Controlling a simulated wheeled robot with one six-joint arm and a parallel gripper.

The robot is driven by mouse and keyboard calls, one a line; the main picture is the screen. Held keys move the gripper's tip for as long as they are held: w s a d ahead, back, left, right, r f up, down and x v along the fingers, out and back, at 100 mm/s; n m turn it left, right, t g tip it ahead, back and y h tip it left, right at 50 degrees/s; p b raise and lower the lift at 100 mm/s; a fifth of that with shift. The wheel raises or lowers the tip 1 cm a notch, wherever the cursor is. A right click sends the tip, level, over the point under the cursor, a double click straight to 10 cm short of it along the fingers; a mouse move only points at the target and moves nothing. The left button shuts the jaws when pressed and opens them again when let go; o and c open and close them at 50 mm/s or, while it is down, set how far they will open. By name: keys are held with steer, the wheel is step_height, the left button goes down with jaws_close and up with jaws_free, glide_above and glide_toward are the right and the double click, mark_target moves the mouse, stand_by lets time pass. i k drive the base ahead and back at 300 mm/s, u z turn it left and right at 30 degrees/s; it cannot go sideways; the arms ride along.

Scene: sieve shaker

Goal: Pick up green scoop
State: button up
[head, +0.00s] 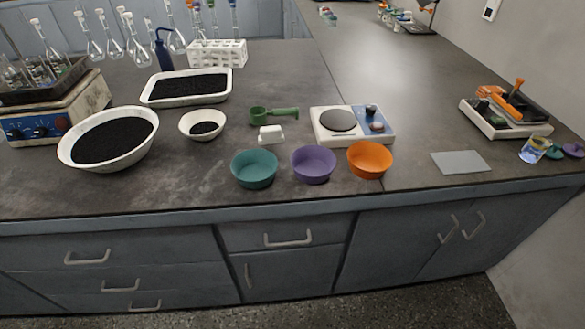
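The green scoop (271,115) lies on the dark counter, left of the small scale and behind a small white block. Its wider cup end is at the left and its handle points right, with the tip close to the scale. My gripper does not show in the head view.
A white block (271,134) lies just in front of the scoop. Teal (254,169), purple (313,165) and orange (370,160) bowls line the front edge. The scale (352,125) stands right. A small bowl (202,125) and a tray of black grains (187,87) stand left.

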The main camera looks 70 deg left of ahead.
mark_target(274, 114)
steer(key=k, duration=0.65)
steer(key=u, duration=2.15)
